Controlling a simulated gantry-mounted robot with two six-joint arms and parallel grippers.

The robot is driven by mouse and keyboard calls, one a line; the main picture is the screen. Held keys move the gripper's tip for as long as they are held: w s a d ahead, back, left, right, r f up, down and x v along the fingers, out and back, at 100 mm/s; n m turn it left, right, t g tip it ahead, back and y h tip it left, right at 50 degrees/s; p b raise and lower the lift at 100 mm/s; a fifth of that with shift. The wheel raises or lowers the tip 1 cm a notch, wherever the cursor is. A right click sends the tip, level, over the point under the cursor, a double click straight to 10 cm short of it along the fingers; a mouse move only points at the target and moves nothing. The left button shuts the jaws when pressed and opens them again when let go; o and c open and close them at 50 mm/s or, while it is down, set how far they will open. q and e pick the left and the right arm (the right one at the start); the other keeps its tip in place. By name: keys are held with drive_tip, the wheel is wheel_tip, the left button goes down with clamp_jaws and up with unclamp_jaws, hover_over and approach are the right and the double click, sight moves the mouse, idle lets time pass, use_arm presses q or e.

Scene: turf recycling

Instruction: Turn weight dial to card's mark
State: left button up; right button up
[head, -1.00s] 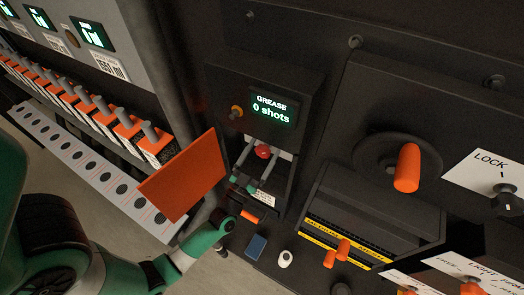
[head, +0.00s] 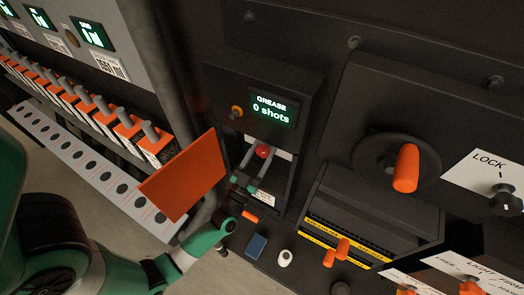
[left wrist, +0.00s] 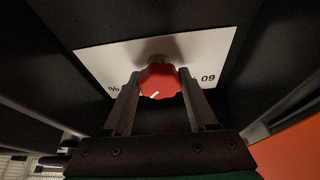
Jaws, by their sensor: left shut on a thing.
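A red lobed dial (head: 263,151) sits below the grease counter in the head view. It shows larger in the left wrist view (left wrist: 159,84), with a short white pointer line towards its lower left. A white plate (left wrist: 100,66) lies behind it, with a "%" mark at left and figures at right, partly covered. My left gripper (head: 261,156) has its two grey fingers on either side of the dial and is shut on it. I cannot make out a card with a target mark for this dial. My right gripper is not in view.
The lit screen (head: 272,110) above the dial reads "GREASE 0 shots". An orange panel (head: 183,177) stands left of my left gripper. Orange-topped levers (head: 127,127) line the left side. A handwheel with an orange grip (head: 406,168) and a "LOCK" card (head: 484,172) are at right.

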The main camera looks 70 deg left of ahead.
use_arm(q)
drive_tip(key=n+g+y+p, duration=0.1)
drive_tip(key=n, duration=0.1)
drive_tip(key=n+g+y, duration=0.1)
drive_tip(key=n, duration=0.2)
drive_tip(key=shift+r+p, duration=0.15)
drive_tip(key=shift+p, duration=0.2)
drive_tip(key=shift+n+g+y+p, duration=0.45)
drive_tip(key=shift+n+g, duration=0.25)
drive_tip(key=shift+n, duration=0.95)
drive_tip(key=shift+n+g+y+p, duration=0.45)
drive_tip(key=shift+n+g, duration=0.25)
drive_tip(key=shift+n, duration=0.95)
drive_tip(key=o, duration=1.4)
drive_tip(key=shift+c, duration=0.2)
drive_tip(key=shift+d, duration=0.1)
